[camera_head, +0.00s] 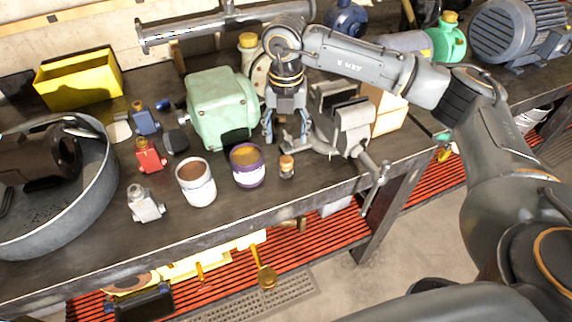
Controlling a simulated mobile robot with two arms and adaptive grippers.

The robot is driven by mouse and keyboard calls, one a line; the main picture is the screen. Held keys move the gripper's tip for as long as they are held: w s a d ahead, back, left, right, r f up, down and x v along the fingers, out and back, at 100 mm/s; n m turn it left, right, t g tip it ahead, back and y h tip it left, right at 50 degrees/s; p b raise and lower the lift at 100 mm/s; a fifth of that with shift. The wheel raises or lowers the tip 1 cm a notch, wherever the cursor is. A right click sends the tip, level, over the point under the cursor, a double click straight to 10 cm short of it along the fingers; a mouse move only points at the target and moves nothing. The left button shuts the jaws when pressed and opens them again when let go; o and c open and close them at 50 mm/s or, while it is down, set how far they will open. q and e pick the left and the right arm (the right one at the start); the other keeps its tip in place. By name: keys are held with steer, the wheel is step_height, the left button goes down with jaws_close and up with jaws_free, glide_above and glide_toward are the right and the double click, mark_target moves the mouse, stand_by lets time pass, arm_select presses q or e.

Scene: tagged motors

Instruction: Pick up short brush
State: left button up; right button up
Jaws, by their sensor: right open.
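My right gripper (286,132) points down over the dark workbench, its fingers apart and nothing seen between them. It is between the pale green motor housing (222,108) and the grey vise (346,125). A small corked jar (287,167) stands just in front of it. I cannot pick out a short brush for certain. A golden long-handled thing (264,268) is low down below the bench's front edge, but I cannot tell whether it is a brush. My left gripper is not in view.
A white can (196,184) and a purple-rimmed can (247,166) stand near the bench's front edge. Small red (149,156), blue and grey motors stand to their left, beside a large round metal tray (88,218). A yellow bin (79,82) is at the back left.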

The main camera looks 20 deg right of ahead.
mark_target(286, 159)
step_height(286, 159, down, 6)
steer(key=shift+f+p, duration=0.15)
steer(key=shift+p, duration=0.5)
step_height(286, 159, down, 4)
steer(key=shift+w+f+p, duration=0.1)
steer(key=shift+p, duration=1.05)
steer(key=shift+f, duration=0.6)
steer(key=c, duration=1.3)
